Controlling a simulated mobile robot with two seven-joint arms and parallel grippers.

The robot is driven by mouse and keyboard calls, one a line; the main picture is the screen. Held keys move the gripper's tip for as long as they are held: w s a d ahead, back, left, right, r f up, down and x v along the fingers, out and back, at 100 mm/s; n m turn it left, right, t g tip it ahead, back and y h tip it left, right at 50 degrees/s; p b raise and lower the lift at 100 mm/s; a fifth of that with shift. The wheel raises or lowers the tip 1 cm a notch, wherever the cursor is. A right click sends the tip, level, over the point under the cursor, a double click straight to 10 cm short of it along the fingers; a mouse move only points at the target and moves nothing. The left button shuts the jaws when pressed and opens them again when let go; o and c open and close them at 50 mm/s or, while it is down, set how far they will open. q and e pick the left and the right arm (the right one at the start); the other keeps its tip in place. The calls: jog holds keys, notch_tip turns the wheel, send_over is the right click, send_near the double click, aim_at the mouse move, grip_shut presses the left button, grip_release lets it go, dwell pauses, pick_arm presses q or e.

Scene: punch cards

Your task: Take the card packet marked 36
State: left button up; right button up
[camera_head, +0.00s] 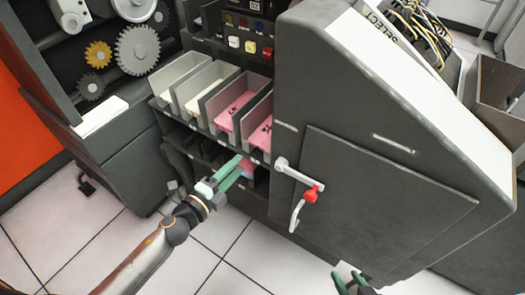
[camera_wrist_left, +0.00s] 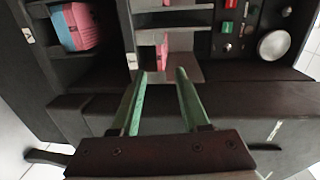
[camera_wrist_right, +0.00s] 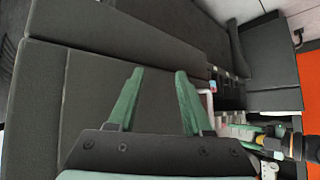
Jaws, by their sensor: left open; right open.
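Pink card stacks (camera_head: 233,111) (camera_head: 261,134) with dark marks lie in the two right-hand upper bins; I cannot read a 36. A pink and blue packet (camera_wrist_left: 76,26) sits in a dark compartment at the upper left of the left wrist view. Another pink piece (camera_wrist_left: 161,50) shows in a slot ahead of my left fingertips. My left gripper (camera_head: 243,165) is open in front of the lower shelf, below the bins, with nothing visible between its fingers (camera_wrist_left: 161,76). My right gripper (camera_head: 346,277) is open and empty low by the cabinet, also in the right wrist view (camera_wrist_right: 159,75).
A dark cabinet (camera_head: 375,200) with a white and red-tipped handle (camera_head: 300,193) stands right of the shelf. Coloured buttons (camera_head: 250,46) sit above the bins. Gears (camera_head: 137,50) are at the upper left. The tiled floor (camera_head: 100,240) at the lower left is open.

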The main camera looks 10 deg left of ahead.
aim_at(263, 141)
pick_arm(q)
jog(key=x, duration=1.1)
jog(key=shift+s+d+b, duration=0.1)
jog(key=shift+b, duration=0.3)
jog(key=shift+x, duration=1.05)
jog(key=shift+b, duration=0.3)
grip_shut()
jog(key=shift+f, duration=0.2)
